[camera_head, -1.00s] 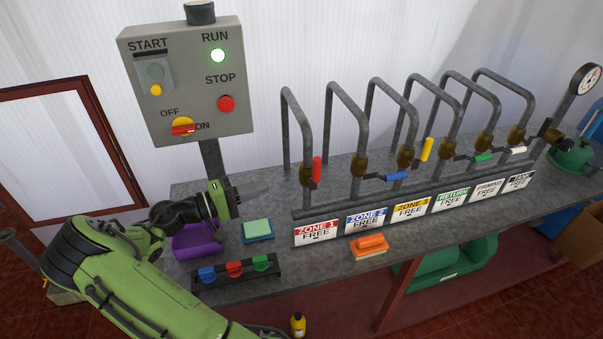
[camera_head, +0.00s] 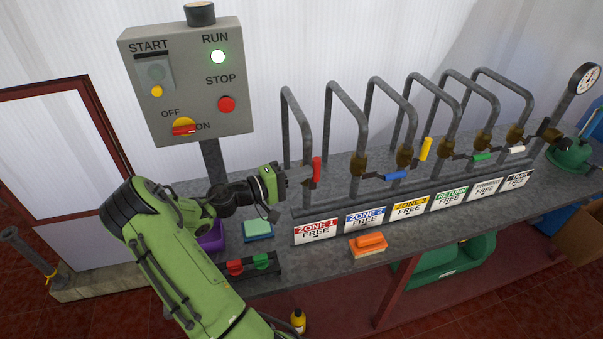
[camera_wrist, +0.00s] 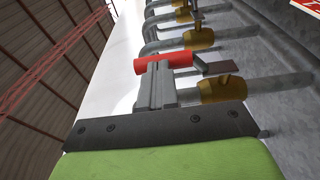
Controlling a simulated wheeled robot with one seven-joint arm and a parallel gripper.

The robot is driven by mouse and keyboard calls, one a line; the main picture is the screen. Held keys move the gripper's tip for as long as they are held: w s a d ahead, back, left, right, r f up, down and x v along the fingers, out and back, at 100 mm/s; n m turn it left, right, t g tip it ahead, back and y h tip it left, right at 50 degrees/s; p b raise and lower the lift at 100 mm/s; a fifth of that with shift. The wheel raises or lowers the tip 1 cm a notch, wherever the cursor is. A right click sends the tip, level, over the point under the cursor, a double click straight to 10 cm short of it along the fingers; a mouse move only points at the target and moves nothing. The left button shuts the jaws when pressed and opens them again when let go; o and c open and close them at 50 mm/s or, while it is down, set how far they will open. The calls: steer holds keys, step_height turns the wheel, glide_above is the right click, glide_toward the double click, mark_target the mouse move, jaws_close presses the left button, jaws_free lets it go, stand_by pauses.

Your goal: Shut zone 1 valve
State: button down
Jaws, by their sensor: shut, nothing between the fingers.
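The zone 1 valve has a red handle (camera_head: 317,169) that stands upright, along its grey pipe, above the red ZONE 1 sign (camera_head: 316,231). The sign reads FREE. My gripper (camera_head: 306,174) is shut and empty, with its fingertips just left of the red handle. In the wrist view, the shut fingers (camera_wrist: 157,82) end at the red handle (camera_wrist: 168,62), which crosses just beyond them. I cannot tell whether they touch it. The brass valve body (camera_wrist: 222,89) is right of the fingers. My gripper partly hides this valve's body in the head view.
The blue zone 2 handle (camera_head: 397,176) lies crosswise to the right; the yellow zone 3 handle (camera_head: 426,148) stands upright. Green (camera_head: 483,157) and white (camera_head: 517,149) handles are farther right. A control box (camera_head: 190,80) hangs left, and an orange sponge (camera_head: 370,245) lies in front.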

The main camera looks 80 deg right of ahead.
mark_target(315, 167)
steer(key=shift+s+r, duration=0.1)
steer(key=s+t+y+p, duration=0.1)
steer(key=s+d+r+t+y+p, duration=0.1)
steer(key=p, duration=0.1)
steer(key=shift+s+d+r+m, duration=0.1)
steer(key=shift+d+m, duration=0.05)
steer(key=shift+m, duration=0.15)
steer(key=s+d+t+y+p, duration=0.1)
steer(key=s+t, duration=0.1)
steer(key=shift+d+t+y, duration=0.1)
steer(key=shift+t+y, duration=0.2)
steer(key=s+d+f+m+t+y+b, duration=0.1)
steer(key=s+d+f+t+y, duration=0.3)
steer(key=s+f+t, duration=0.2)
steer(key=shift+s+f+t+b, duration=0.15)
steer(key=shift+s+t+b, duration=0.15)
steer(key=shift+s, duration=0.05)
steer(key=shift+a+f, duration=0.15)
steer(key=shift+a, duration=0.05)
stand_by(0.5)
